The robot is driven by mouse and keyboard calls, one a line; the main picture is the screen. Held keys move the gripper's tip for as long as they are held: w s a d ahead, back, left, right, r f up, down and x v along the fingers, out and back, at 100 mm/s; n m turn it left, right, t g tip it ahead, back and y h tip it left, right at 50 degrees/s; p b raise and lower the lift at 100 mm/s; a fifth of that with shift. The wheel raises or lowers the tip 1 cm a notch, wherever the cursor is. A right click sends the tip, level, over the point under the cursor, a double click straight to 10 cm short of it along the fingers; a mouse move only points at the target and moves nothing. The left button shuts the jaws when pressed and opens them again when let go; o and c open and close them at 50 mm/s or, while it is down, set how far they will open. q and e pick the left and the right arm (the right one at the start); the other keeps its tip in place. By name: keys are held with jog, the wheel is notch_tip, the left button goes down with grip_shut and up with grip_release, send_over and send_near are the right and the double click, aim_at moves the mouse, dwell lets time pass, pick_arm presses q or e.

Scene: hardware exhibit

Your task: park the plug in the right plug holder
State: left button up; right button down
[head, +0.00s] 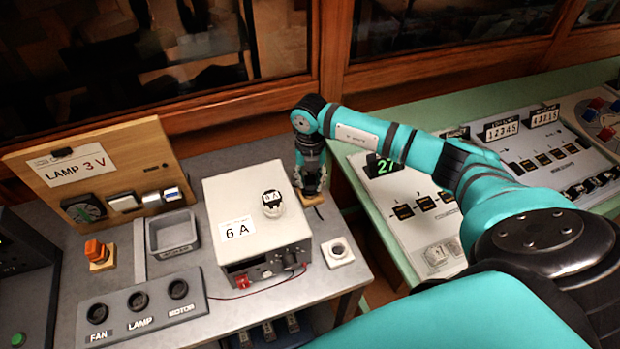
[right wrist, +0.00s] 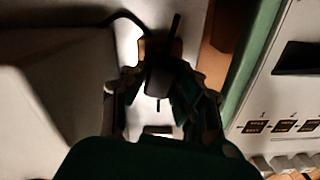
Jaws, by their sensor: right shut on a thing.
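My right gripper (head: 312,186) points down behind the right rear of the white power box (head: 232,197). It is shut on a dark plug (right wrist: 158,78), which shows between the fingers in the right wrist view. A small wooden block (head: 309,198), likely the right plug holder, lies right under the fingertips; it also shows in the right wrist view (right wrist: 150,47). The fingers hide much of the plug and block, so I cannot tell whether the plug sits in the block or just above it. My left gripper is not in view.
A FAN, LAMP, MOTOR socket panel (head: 140,312) is at the front left. An orange piece on a wooden base (head: 98,254), a grey tray (head: 174,234) and a LAMP board (head: 95,170) are behind it. A white square socket (head: 338,252) sits right of the box.

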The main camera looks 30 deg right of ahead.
jog(key=shift+f, duration=0.25)
jog(key=shift+c, duration=2.4)
grip_release()
jog(key=shift+r, duration=0.1)
jog(key=shift+r+p, duration=2.35)
jog(key=shift+r, duration=1.1)
